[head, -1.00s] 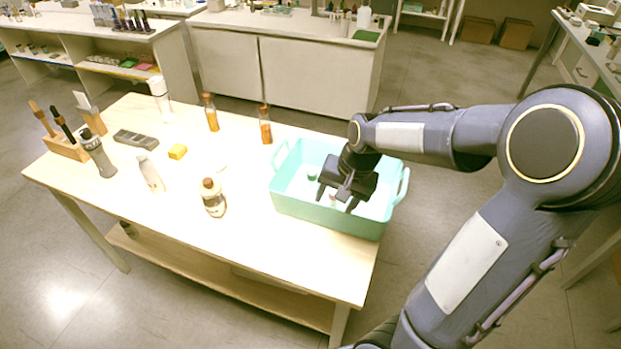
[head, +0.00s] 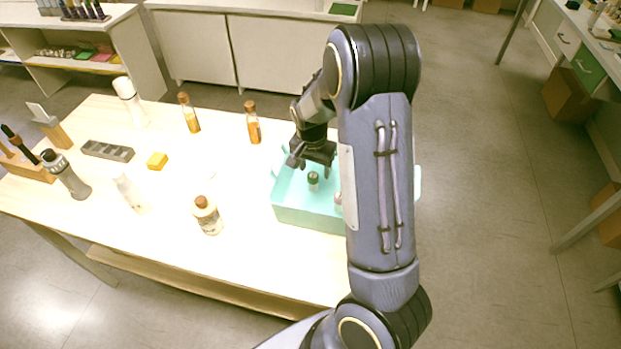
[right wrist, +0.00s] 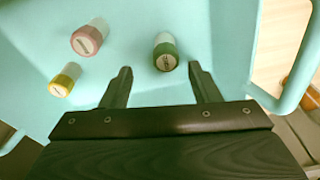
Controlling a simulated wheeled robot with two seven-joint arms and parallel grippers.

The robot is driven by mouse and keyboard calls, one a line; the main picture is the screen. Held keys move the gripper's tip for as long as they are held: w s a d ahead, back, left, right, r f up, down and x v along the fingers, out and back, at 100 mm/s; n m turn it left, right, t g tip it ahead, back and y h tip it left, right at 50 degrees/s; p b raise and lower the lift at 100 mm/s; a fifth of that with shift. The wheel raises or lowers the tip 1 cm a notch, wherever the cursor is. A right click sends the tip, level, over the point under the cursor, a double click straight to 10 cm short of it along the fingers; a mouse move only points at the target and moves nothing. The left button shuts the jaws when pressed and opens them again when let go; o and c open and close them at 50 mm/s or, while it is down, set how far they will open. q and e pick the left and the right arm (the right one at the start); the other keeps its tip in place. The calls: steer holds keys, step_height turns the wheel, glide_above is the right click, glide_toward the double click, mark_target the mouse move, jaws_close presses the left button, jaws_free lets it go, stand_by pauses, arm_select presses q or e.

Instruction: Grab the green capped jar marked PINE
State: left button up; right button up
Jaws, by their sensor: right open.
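The green capped jar (head: 313,181) stands in the teal bin (head: 300,215), near its left part in the head view. In the right wrist view the green capped jar (right wrist: 165,56) lies ahead of the fingertips, with a dark label on its cap too small to read. My right gripper (head: 312,166) is open and empty, just behind and above the jar. In the right wrist view the right gripper (right wrist: 160,70) has its fingers spread, with the jar roughly between their lines. My left gripper is not in view.
A pink capped jar (right wrist: 88,40) and a yellow capped jar (right wrist: 65,80) stand in the same bin. Bin walls surround them.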

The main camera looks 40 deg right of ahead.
mark_target(313, 175)
steer(key=f, duration=0.2)
steer(key=w+f+p, duration=0.1)
steer(key=f, duration=0.2)
steer(key=shift+d, duration=0.15)
steer(key=c, duration=1.1)
steer(key=shift+o, duration=0.2)
steer(key=shift+r, duration=0.1)
steer(key=shift+r, duration=0.45)
step_height(313, 175, up, 3)
steer(key=shift+s+f, duration=0.1)
steer(key=shift+s, duration=0.05)
steer(key=s+a+r, duration=0.1)
steer(key=s+r, duration=0.3)
steer(key=s, duration=0.2)
steer(key=s+a+r+b, duration=0.1)
steer(key=s+r, duration=0.4)
steer(key=s, duration=0.2)
steer(key=shift+s+a, duration=0.25)
steer(key=shift+a, duration=0.05)
